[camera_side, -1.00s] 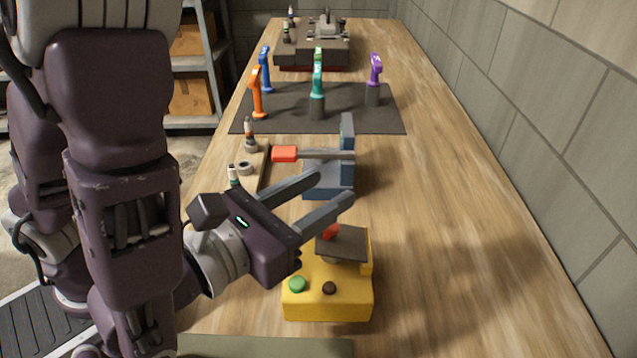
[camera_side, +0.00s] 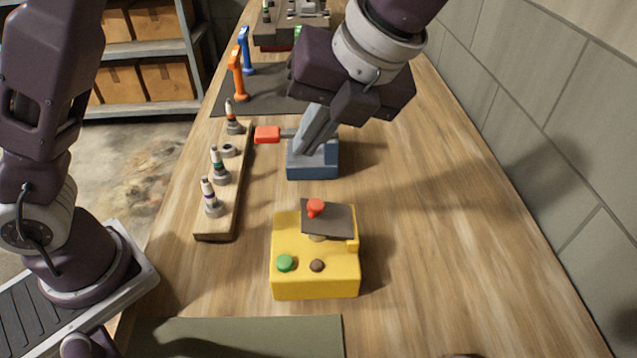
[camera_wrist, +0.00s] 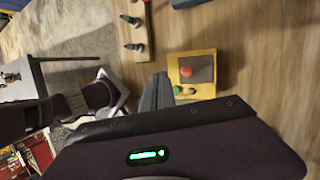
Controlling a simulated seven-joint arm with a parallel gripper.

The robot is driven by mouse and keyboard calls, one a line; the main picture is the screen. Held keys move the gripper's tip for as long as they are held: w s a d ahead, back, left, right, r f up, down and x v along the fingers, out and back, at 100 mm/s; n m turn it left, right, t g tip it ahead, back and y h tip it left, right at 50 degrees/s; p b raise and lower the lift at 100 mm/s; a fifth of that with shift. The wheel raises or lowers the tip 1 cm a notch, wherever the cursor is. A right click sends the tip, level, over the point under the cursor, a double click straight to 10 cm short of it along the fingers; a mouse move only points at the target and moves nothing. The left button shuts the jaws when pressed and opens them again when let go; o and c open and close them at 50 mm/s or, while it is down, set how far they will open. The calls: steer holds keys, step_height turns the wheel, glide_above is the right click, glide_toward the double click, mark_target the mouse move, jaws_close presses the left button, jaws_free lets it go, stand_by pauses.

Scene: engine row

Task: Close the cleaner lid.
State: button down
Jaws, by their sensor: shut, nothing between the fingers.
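The cleaner is a yellow box (camera_side: 342,272) with a green button and a dark button on its front. Its dark grey lid (camera_side: 340,221) carries a red knob (camera_side: 315,208) and looks tilted up, with a gap below its front edge. The box also shows in the wrist view (camera_wrist: 174,68), with the lid seen from above. My gripper (camera_side: 303,148) points down beyond the cleaner, in front of the blue-grey device in the side view. Its fingers are together and empty, and apart from the lid. They also show in the wrist view (camera_wrist: 160,76).
The blue-grey device (camera_side: 312,167) with a red handle (camera_side: 267,134) stands behind the cleaner. Orange (camera_side: 236,75) and blue tools stand on a dark mat. The table right of the cleaner is clear.

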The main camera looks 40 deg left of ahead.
step_height(320, 180, up, 4)
steer(key=w+d+h, duration=0.3)
glide_toward(314, 203)
steer(key=shift+m+g+h, duration=0.3)
steer(key=shift+m, duration=0.1)
steer(key=x, duration=0.7)
steer(key=shift+w+a, duration=0.15)
steer(key=shift+w, duration=0.15)
steer(key=shift+r, duration=0.1)
steer(key=shift+a, duration=0.1)
steer(key=shift+s+a+f, duration=0.65)
steer(key=shift+s+f, duration=0.1)
steer(key=shift+f, duration=0.15)
